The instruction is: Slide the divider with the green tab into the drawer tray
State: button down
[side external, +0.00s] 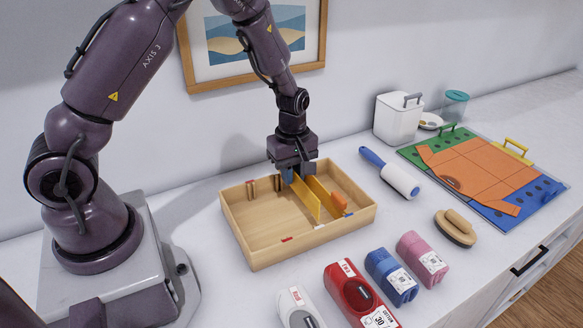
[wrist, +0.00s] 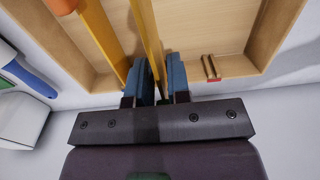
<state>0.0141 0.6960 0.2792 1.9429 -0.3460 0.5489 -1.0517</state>
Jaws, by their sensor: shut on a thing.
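The wooden drawer tray (side external: 262,257) lies on the counter, open at the top. My gripper (side external: 291,176) is over its back wall, shut on a yellow divider (side external: 304,198). In the wrist view the blue fingertips (wrist: 162,80) close on the rear end of this divider (wrist: 148,35). A dark green bit shows between the fingers; most of the tab is hidden. The held divider reaches down into the tray, running front to back. I cannot tell whether it is seated. Another yellow divider (side external: 322,193) with an orange tab (side external: 338,201) stands beside it on the right.
Slot guides (side external: 250,188) stand on the tray's back wall, left of my gripper; a red-marked guide (wrist: 211,67) shows in the wrist view. The tray's left half is empty.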

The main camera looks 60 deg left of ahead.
aim_at(293, 188)
jog(key=shift+f, duration=3)
jog(key=c, duration=1)
grip_release()
jog(key=shift+r, duration=3.5)
